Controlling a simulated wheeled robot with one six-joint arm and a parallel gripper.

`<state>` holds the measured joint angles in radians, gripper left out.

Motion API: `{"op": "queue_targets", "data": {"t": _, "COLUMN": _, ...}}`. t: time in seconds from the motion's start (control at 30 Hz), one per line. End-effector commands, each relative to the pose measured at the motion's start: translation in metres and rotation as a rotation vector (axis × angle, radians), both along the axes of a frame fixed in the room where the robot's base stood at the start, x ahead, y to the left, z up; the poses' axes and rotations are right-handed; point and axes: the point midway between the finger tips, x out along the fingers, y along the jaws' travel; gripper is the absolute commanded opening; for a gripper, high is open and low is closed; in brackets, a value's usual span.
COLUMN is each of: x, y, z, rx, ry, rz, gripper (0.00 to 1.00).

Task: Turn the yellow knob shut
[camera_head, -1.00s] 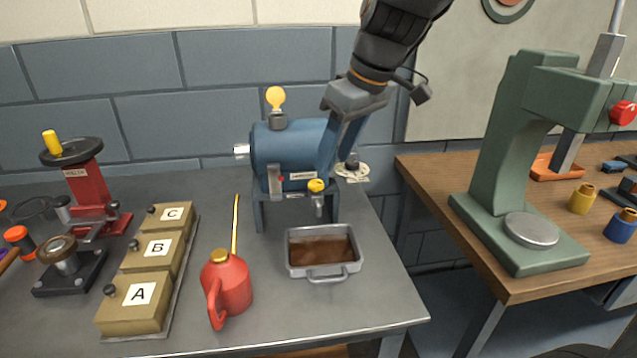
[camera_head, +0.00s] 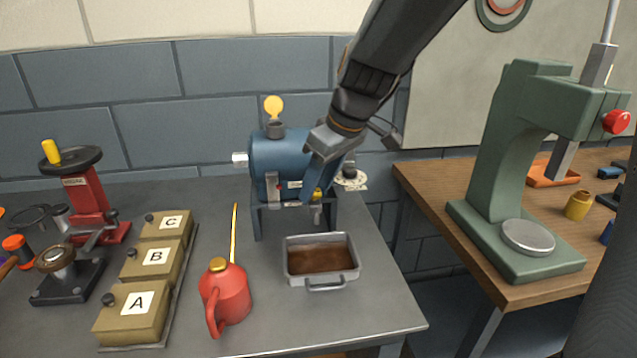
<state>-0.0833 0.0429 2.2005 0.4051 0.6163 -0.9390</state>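The blue casing (camera_head: 272,155) stands on legs on the grey bench. The small yellow knob (camera_head: 317,194) sits on the drain tap (camera_head: 316,213) at its lower front and is partly hidden by my gripper. My gripper (camera_head: 313,186) reaches down in front of the casing's right end, with its tip at or just above the knob. I cannot tell whether it touches the knob, or how far its fingers are apart. A metal tray (camera_head: 322,282) holding brown liquid is on the bench, in front of the tap.
A round yellow piece (camera_head: 273,106) stands on top of the casing. A red oil can (camera_head: 226,293) with a long spout stands left of the tray. Lettered boxes (camera_head: 155,262) and a red press (camera_head: 88,205) are farther left. A green press (camera_head: 500,170) stands on the wooden table at right.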

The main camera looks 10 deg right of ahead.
Motion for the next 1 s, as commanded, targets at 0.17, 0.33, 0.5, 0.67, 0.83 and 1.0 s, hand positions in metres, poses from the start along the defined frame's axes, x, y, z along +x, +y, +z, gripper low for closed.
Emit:
{"op": "queue_targets", "data": {"t": 0.17, "x": -0.0001, "y": -0.0001, "z": 0.0001, "rx": 0.0, "ry": 0.0, "rz": 0.0, "gripper": 0.14}}
{"op": "queue_targets", "data": {"t": 0.33, "x": -0.0001, "y": -0.0001, "z": 0.0001, "rx": 0.0, "ry": 0.0, "rz": -0.001, "gripper": 0.02}}
{"op": "queue_targets", "data": {"t": 0.5, "x": -0.0008, "y": 0.0002, "z": 0.001, "rx": 0.0, "ry": 0.001, "rz": -0.023, "gripper": 0.02}}
{"op": "queue_targets", "data": {"t": 0.67, "x": -0.002, "y": 0.0013, "z": 0.002, "rx": -0.001, "ry": 0.002, "rz": -0.087, "gripper": 0.02}}
{"op": "queue_targets", "data": {"t": 0.83, "x": -0.003, "y": 0.0027, "z": 0.0039, "rx": -0.001, "ry": 0.002, "rz": -0.196, "gripper": 0.02}}
{"op": "queue_targets", "data": {"t": 1.0, "x": -0.0042, "y": 0.0039, "z": 0.0043, "rx": -0.001, "ry": 0.002, "rz": -0.315, "gripper": 0.02}}
